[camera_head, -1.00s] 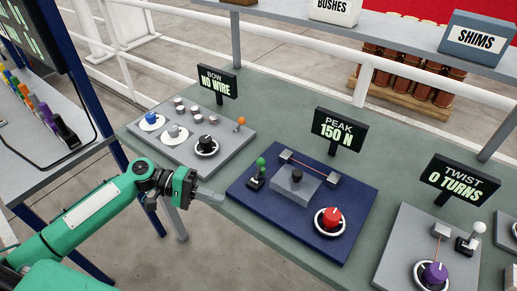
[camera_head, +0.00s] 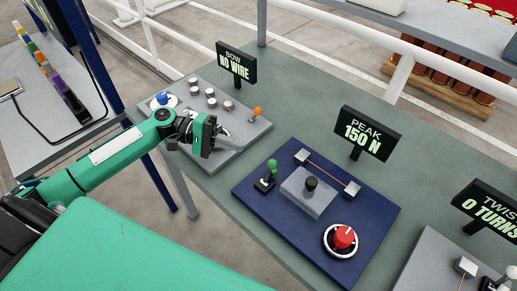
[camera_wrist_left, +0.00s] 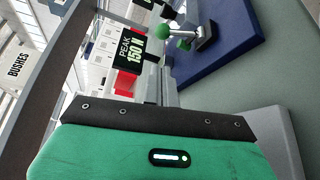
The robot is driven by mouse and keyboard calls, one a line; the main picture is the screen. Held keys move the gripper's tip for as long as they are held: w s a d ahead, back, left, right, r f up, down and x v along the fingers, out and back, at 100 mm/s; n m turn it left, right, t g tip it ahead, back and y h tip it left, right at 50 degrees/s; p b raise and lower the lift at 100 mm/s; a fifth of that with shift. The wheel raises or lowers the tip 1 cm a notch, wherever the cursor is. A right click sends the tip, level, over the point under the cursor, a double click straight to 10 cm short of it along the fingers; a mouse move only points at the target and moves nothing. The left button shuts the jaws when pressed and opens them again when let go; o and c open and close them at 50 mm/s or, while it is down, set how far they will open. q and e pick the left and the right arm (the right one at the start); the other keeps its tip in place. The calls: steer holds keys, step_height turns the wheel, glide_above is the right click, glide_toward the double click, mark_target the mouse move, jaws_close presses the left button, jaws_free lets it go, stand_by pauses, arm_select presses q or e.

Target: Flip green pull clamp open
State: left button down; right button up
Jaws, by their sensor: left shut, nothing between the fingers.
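The green pull clamp (camera_head: 271,166) stands at the left corner of the blue panel (camera_head: 247,202), its green handle upright on a dark base. In the left wrist view the green clamp handle (camera_wrist_left: 187,33) shows at the top, beyond the fingers. My left gripper (camera_head: 232,143) is shut and empty, over the right part of the grey panel, up and left of the clamp in the head view and apart from it. My right gripper is not in view.
A grey block with a black knob (camera_head: 311,184), a red dial (camera_head: 343,237) and a stretched wire (camera_head: 327,172) share the blue panel. The "PEAK 150 N" sign (camera_head: 367,134) stands behind. The grey "BOW" panel (camera_head: 258,132) lies left, with an orange-tipped lever (camera_head: 256,112).

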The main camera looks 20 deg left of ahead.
mark_target(268, 173)
arm_select(q)
steer(key=d, duration=0.1)
steer(key=d+p, duration=0.1)
steer(key=d, duration=0.2)
steer(key=shift+w+d+p, duration=0.1)
steer(key=shift+w+p, duration=0.2)
steer(key=shift+p, duration=0.05)
steer(key=d, duration=0.1)
steer(key=d+p, duration=0.1)
steer(key=d, duration=0.2)
steer(key=shift+w+f, duration=0.25)
steer(key=shift+f, duration=0.15)
steer(key=shift+w+d+f+p, duration=0.1)
steer(key=shift+d+f+p, duration=0.2)
steer(key=shift+d, duration=0.3)
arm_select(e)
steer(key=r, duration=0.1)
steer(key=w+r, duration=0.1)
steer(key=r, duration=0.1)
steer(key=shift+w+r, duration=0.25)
arm_select(q)
steer(key=shift+d, duration=0.1)
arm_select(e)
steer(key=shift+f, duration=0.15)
